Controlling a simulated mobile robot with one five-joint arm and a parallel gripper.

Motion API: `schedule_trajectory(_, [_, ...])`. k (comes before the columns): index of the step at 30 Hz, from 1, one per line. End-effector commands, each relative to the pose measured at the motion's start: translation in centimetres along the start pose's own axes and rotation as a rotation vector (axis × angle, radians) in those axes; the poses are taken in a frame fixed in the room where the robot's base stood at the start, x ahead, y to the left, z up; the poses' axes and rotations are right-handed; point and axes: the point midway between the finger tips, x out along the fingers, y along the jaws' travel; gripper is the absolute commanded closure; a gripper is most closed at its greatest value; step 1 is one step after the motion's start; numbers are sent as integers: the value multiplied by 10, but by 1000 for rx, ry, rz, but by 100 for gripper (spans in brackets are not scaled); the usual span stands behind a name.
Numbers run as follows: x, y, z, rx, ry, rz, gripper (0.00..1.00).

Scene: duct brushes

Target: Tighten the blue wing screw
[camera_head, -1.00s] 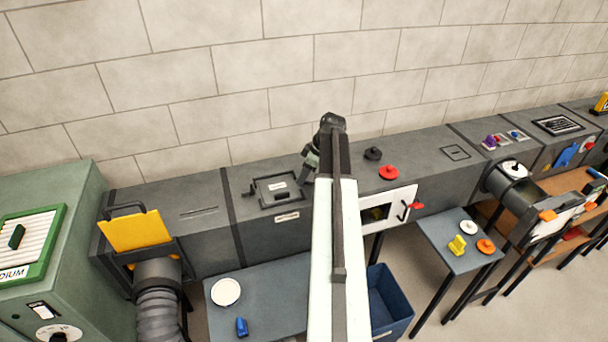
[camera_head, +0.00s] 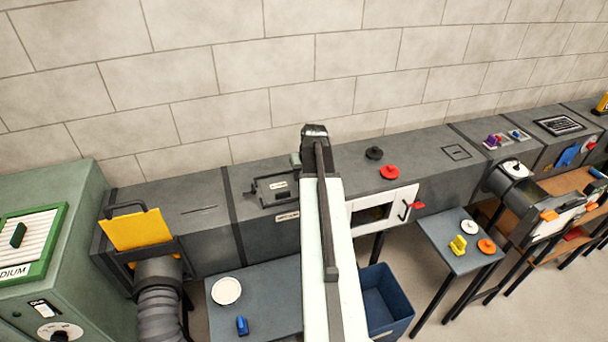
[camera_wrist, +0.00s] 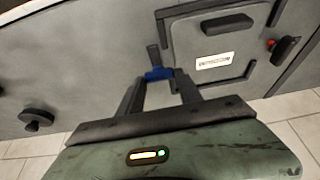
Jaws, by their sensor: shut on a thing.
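The blue wing screw (camera_wrist: 158,74) shows as a small blue piece between my fingertips in the wrist view. My gripper (camera_wrist: 160,80) is shut on it, with one dark finger on each side. A short dark bar stands just beyond the blue piece. The grey hatch plate (camera_wrist: 198,30) with a white label lies just to the right of the gripper. In the head view my arm hides the fingertips and the screw; the framed hatch (camera_head: 268,196) shows left of the arm. How far the screw is turned in cannot be told.
A black knob (camera_head: 374,153) and a red knob (camera_head: 390,172) stand on the duct right of my arm. Below are a grey table (camera_head: 270,285) with a white disc (camera_head: 226,291) and a blue piece (camera_head: 242,326), and a blue bin (camera_head: 390,300).

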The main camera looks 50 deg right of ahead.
Motion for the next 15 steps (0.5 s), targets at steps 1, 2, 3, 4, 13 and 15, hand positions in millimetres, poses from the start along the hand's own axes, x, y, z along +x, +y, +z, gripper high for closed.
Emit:
schedule_trajectory(1, [0,-3,-1,36,3,14,99])
schedule_trajectory(2, [0,-3,-1,62,3,25,99])
schedule_trajectory(3, [0,-3,-1,96,3,39,99])
schedule_trajectory(4, [0,-3,-1,122,3,51,99])
schedule_trajectory(13, [1,-4,-2,386,1,159,99])
schedule_trajectory(15, [1,-5,-2,447,1,184,99])
